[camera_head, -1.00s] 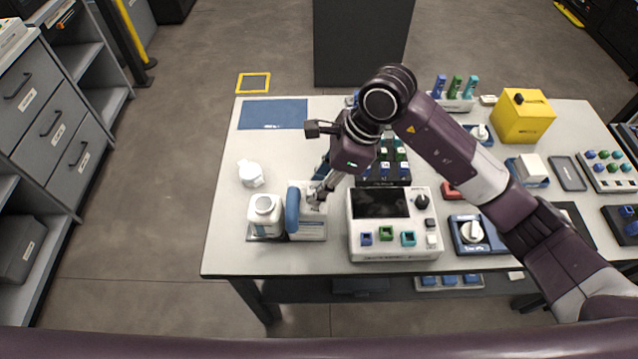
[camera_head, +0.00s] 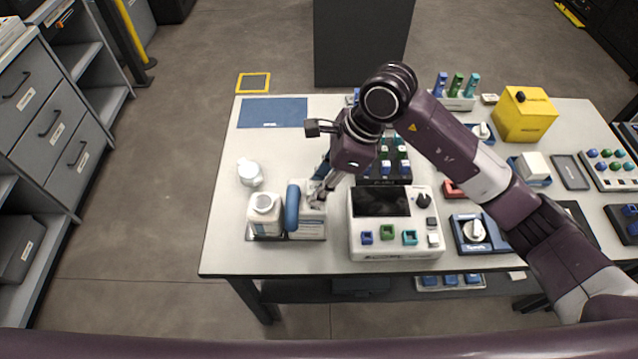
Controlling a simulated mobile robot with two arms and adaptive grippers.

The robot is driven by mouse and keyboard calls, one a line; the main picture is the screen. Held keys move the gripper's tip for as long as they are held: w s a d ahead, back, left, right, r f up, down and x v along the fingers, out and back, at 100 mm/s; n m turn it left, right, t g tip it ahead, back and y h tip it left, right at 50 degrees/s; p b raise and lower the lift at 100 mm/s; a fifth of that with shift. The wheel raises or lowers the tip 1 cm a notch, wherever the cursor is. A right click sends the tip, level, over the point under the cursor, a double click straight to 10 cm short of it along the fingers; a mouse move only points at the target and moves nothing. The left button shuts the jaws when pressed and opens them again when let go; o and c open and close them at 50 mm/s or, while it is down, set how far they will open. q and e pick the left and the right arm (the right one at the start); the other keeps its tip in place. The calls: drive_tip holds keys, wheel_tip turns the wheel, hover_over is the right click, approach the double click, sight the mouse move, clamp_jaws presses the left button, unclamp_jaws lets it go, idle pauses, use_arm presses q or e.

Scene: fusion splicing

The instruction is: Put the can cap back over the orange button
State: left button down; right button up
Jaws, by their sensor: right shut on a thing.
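My right gripper (camera_head: 316,197) is low over the white block-like station (camera_head: 312,231) at the table's left front, just right of an upright blue cylinder (camera_head: 292,207). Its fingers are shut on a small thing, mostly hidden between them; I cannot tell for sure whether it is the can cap. A white bottle with a grey round top (camera_head: 264,212) stands left of the blue cylinder. A small white rounded container (camera_head: 250,173) is behind it on the table. I cannot make out an orange button. My left gripper is not in view.
A white device with a dark screen (camera_head: 395,235) stands close to the right of the station. A yellow container (camera_head: 524,115) is at back right. A blue mat (camera_head: 272,114) lies back left, clear.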

idle(0.3)
drive_tip(key=o, duration=1.2)
drive_tip(key=shift+c, duration=0.2)
drive_tip(key=shift+r+p, duration=1.1)
drive_tip(key=shift+r, duration=1.85)
